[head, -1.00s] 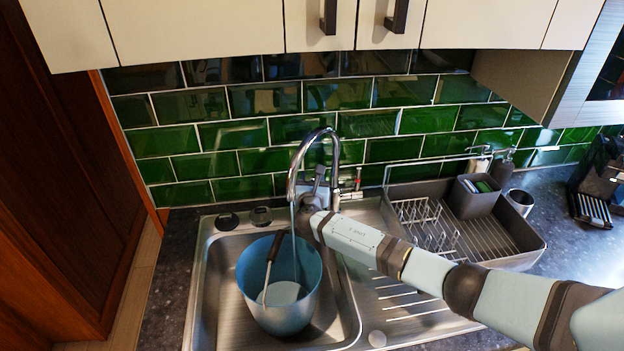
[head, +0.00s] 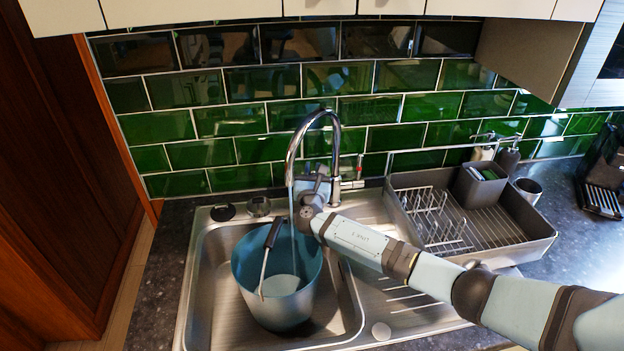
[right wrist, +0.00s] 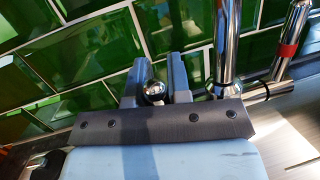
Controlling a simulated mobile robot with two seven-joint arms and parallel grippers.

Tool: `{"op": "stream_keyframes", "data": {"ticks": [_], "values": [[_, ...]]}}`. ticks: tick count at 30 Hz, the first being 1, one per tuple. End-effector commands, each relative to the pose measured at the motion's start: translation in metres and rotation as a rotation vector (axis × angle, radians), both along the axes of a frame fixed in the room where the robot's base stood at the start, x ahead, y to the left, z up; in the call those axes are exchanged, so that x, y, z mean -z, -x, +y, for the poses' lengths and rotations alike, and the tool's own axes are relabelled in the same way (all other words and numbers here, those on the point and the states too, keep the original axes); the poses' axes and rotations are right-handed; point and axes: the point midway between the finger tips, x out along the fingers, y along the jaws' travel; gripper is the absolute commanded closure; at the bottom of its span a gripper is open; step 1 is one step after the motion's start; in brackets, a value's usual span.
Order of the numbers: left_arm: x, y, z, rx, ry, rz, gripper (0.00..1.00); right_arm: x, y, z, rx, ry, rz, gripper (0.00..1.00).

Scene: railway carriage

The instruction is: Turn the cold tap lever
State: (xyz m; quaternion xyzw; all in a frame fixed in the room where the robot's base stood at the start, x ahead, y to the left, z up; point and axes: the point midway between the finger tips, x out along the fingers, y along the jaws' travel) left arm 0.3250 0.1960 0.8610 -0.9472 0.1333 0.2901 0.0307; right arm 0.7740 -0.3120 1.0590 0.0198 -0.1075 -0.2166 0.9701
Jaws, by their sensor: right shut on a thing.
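The chrome tap (head: 335,135) stands behind the sink with an arched spout; its column also shows in the right wrist view (right wrist: 226,45). A lever with a red band (right wrist: 291,42) is on the column's right side. My right gripper (head: 316,178) is at the column's left side. In the right wrist view its two fingers (right wrist: 157,75) stand either side of the round metal end of the cold tap lever (right wrist: 154,91), shut on it. Most of that lever is hidden by the gripper. A thin pale stream seems to fall from the spout. My left gripper is not in view.
A blue-grey bucket (head: 250,275) with a dark-gripped handle stands in the steel sink (head: 205,300) under the spout. A grey dish rack (head: 520,245) is on the drainer to the right. Green tiles (head: 240,120) close off the back; cabinets hang above.

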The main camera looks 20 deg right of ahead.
Motion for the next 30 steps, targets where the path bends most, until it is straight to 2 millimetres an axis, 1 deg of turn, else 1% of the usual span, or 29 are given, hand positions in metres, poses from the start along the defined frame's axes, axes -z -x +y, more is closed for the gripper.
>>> {"op": "stream_keyframes", "data": {"ticks": [1, 2, 6, 14, 15, 17, 18, 26, 30], "values": [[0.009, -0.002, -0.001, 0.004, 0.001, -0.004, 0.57, 0.005, 0.001, 0.000, 0.000, 0.003, -0.016, 1.00], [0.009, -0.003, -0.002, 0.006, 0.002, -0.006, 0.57, 0.004, 0.002, 0.000, 0.000, 0.006, -0.025, 1.00], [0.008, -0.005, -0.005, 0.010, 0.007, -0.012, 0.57, 0.001, 0.003, 0.000, 0.001, 0.011, -0.043, 1.00], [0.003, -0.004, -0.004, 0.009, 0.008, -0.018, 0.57, 0.000, 0.003, 0.000, 0.001, 0.011, -0.043, 1.00], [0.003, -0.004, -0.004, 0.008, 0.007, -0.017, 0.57, 0.000, 0.003, 0.000, 0.001, 0.011, -0.043, 0.75], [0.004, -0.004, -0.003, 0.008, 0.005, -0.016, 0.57, 0.000, 0.003, 0.000, 0.001, 0.011, -0.043, 0.62], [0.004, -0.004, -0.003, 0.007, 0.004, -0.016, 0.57, 0.000, 0.003, 0.000, 0.001, 0.011, -0.043, 0.57], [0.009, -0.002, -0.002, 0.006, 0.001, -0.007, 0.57, 0.000, 0.004, 0.001, 0.000, 0.011, -0.042, 0.57], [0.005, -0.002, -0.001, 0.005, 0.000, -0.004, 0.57, 0.003, 0.016, 0.007, -0.002, 0.011, -0.040, 0.57]]}}
